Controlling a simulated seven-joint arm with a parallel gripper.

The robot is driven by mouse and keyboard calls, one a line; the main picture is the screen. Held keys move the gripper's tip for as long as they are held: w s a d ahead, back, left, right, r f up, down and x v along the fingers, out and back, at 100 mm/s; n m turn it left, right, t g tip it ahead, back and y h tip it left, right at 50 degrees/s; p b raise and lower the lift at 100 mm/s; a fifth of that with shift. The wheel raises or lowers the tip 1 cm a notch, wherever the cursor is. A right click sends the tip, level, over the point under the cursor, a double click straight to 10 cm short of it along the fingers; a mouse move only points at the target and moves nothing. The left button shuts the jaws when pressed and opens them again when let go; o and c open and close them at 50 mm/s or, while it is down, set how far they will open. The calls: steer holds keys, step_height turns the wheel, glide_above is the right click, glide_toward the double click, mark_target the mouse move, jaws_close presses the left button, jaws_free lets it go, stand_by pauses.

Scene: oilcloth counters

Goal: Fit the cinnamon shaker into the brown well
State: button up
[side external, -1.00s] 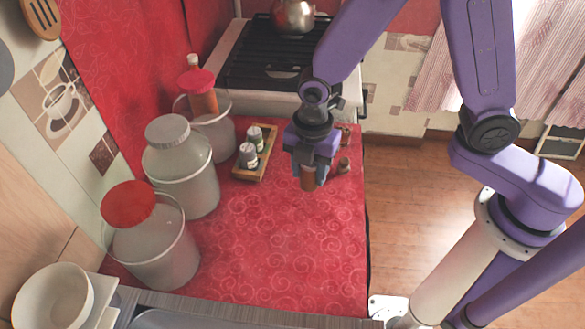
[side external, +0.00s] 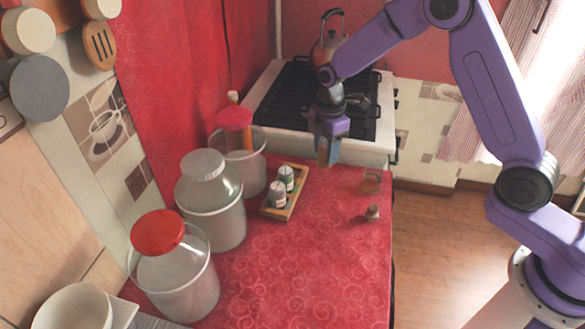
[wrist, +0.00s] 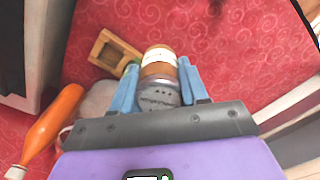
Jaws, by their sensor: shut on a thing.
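My gripper (side external: 327,158) is shut on the cinnamon shaker and holds it above the counter's far end, in front of the stove. In the wrist view the shaker (wrist: 158,62) is a brown jar with a white label and a grey lid, between the blue fingers. In the side view it is mostly hidden by the gripper. In the wrist view a wooden block with a square brown well (wrist: 107,54) shows, empty, beside a green patch.
Large lidded jars (side external: 210,205) stand left of the rack. An orange bottle (wrist: 42,128) shows in the wrist view. The red counter's front is clear. The stove (side external: 360,148) is behind.

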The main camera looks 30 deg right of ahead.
steer(key=w+f, duration=0.3)
steer(key=w+a+f, duration=0.1)
steer(key=w+f, duration=0.1)
steer(key=w, duration=0.2)
steer(key=w+a+f, duration=0.1)
steer(key=w+f, duration=0.2)
steer(key=w, duration=0.1)
steer(key=shift+w+a+f, duration=0.15)
steer(key=shift+a+f, duration=0.1)
steer(key=shift+f, duration=0.05)
steer(key=shift+w+f, duration=0.2)
steer(key=shift+f, duration=1.55)
steer(key=shift+f, duration=0.1)
steer(key=o, duration=1.1)
steer(key=shift+o, duration=0.2)
step_height(320, 180, up, 12)
steer(key=shift+a, duration=0.1)
